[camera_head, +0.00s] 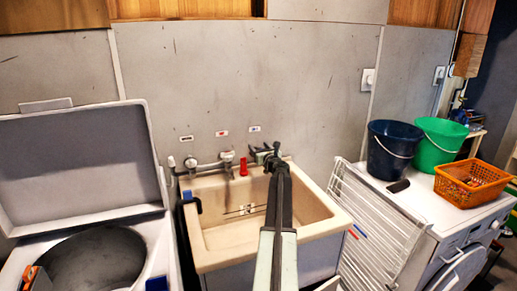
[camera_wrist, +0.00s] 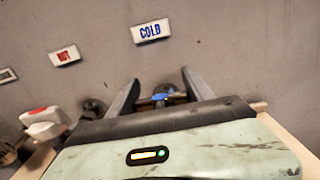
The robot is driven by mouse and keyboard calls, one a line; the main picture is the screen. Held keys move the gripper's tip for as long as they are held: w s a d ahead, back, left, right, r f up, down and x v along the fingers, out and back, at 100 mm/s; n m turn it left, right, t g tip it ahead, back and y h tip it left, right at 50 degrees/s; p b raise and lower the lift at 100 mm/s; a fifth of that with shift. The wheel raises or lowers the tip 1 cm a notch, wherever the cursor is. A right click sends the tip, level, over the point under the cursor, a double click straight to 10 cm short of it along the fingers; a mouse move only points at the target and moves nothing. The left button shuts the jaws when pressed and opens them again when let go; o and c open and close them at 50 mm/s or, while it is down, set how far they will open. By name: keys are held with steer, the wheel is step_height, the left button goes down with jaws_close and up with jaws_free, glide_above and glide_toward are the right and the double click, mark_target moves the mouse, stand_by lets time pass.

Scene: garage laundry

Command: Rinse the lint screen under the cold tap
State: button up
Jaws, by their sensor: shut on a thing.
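My gripper (camera_head: 272,158) is over the back right of the beige laundry sink (camera_head: 328,226). In the wrist view its two dark fingers (camera_wrist: 159,92) stand on either side of the cold tap (camera_wrist: 160,98), which has a blue part. The gripper is shut on this tap, below a wall label reading COLD (camera_wrist: 151,31); the label also shows in the head view (camera_head: 254,129). Much of the tap is hidden by the fingers and arm. A thin dark-edged shape lies in the sink; I cannot tell whether it is the lint screen.
An open top-loading washer (camera_head: 80,215) stands left of the sink. A white drying rack (camera_head: 375,235) leans at the right, by a white machine carrying a dark blue bucket (camera_head: 391,150), a green bucket (camera_head: 440,141) and an orange basket (camera_head: 471,183). A red object (camera_head: 243,166) is near the taps.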

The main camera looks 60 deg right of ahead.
steer(key=n+t+y, duration=0.1)
steer(key=y, duration=0.1)
steer(key=n+t+y, duration=0.1)
steer(key=n+y, duration=0.1)
steer(key=y, duration=0.1)
steer(key=shift+w+n+t, duration=0.2)
steer(key=shift+n+t, duration=0.1)
steer(key=shift+a+n+t+y, duration=0.4)
steer(key=shift+a+n+y, duration=0.2)
steer(key=shift+n+y, duration=0.5)
steer(key=o, duration=1.4)
steer(key=s, duration=0.2)
steer(key=s+a, duration=0.1)
steer(key=s, duration=0.4)
steer(key=shift+s+a, duration=0.15)
steer(key=shift+s, duration=0.2)
steer(key=shift+s, duration=0.1)
